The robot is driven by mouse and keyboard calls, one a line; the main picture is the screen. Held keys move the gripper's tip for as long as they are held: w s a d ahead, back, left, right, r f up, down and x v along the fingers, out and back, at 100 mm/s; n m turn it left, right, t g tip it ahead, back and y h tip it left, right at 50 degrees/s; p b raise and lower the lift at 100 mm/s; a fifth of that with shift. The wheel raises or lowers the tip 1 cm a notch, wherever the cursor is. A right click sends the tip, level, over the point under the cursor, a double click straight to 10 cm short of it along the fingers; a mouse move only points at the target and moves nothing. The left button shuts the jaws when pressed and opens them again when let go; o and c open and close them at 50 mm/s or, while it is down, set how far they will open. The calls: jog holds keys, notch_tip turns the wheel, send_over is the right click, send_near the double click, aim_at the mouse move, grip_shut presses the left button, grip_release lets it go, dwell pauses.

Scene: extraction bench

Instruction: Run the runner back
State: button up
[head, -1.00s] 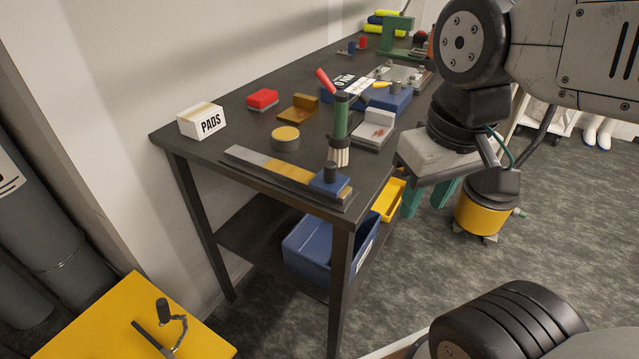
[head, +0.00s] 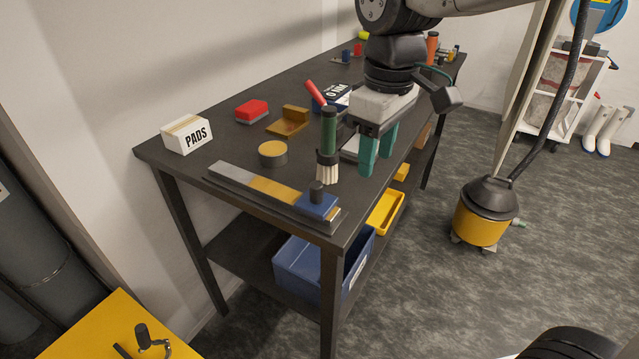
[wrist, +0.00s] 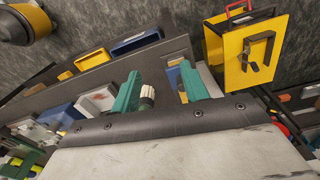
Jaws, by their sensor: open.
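The runner (head: 316,205), a blue block with a black upright knob (head: 317,190), sits at the near right end of a flat rail (head: 232,176). The rail has a grey stretch and an amber stretch and lies along the bench's near edge. My gripper (head: 377,165) is open, fingers pointing down, beyond and to the right of the runner and apart from it. In the wrist view its two green fingers (wrist: 160,90) stand apart, with pale brush bristles (wrist: 147,95) showing beside the left one.
A green-handled brush (head: 328,132) stands upright between my gripper and the rail. A round tin (head: 273,153), a tan block (head: 290,122), a red-topped block (head: 252,111) and a PADS box (head: 187,134) stand on the bench (head: 225,148). A yellow vacuum (head: 482,222) stands on the floor.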

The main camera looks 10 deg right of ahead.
aim_at(316, 184)
jog(key=w+a+n, duration=0.1)
jog(key=a, duration=0.1)
jog(key=w+a+f+n, duration=0.1)
jog(key=w+a, duration=0.1)
jog(key=a, duration=0.1)
jog(key=w+a+f+n, duration=0.1)
jog(key=a, duration=0.2)
jog(key=shift+w+a+f+n, duration=0.1)
jog(key=shift+w+a+n, duration=0.1)
jog(key=shift+w+n, duration=0.15)
jog(key=shift+a+f, duration=0.1)
jog(key=shift+f, duration=0.2)
notch_tip(316, 184, down, 7)
jog(key=shift+f, duration=0.1)
jog(key=shift+c, duration=0.4)
grip_shut()
